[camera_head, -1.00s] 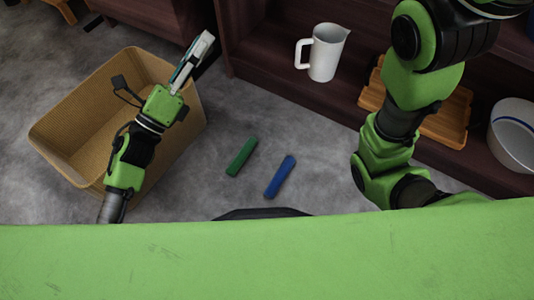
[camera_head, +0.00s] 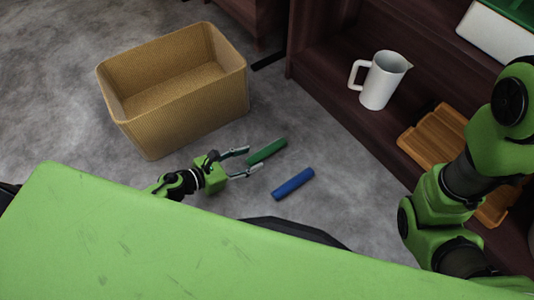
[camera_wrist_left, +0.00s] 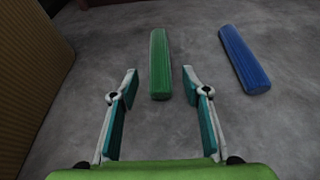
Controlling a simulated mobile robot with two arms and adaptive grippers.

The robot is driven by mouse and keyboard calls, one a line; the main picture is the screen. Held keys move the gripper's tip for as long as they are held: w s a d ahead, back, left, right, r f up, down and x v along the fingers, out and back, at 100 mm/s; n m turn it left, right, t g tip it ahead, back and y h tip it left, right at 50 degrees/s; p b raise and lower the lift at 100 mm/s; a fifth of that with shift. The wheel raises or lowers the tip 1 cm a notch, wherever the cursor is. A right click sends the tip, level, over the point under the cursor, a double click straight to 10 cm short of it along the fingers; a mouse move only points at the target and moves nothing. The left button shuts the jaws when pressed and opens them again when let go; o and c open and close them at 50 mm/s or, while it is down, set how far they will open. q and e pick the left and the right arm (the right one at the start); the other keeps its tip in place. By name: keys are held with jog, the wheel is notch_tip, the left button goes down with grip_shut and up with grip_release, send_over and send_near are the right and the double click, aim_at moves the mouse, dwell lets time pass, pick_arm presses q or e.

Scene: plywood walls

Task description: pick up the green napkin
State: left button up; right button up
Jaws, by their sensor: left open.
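The green napkin (camera_head: 267,151) is rolled up and lies on the grey floor. In the left wrist view it (camera_wrist_left: 160,62) lies lengthwise ahead, its near end between the fingertips. My left gripper (camera_head: 252,161) is open and low over the floor at the napkin's left end. In the left wrist view its open fingers (camera_wrist_left: 158,82) stand on either side of the napkin's near end, with gaps on both sides. Nothing is between the pads deeper in. My right arm shows at the right of the head view; its gripper is out of view.
A blue rolled napkin (camera_head: 293,184) lies beside the green one. A woven basket (camera_head: 190,125) stands behind my left gripper. A dark wooden shelf (camera_head: 325,95) at the right holds a white pitcher (camera_head: 383,82) and a wooden tray (camera_head: 432,137). Bare floor surrounds the napkins.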

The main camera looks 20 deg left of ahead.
aim_at(259, 154)
pick_arm(q)
jog(key=shift+r+b+x, duration=0.2)
jog(key=shift+b+x, duration=0.4)
jog(key=shift+x, duration=0.9)
jog(key=shift+r+b+x, duration=0.15)
jog(key=shift+b+x, duration=0.45)
jog(key=shift+x, duration=0.9)
jog(key=shift+w+d, duration=0.1)
jog(key=shift+c, duration=0.3)
jog(key=c, duration=1)
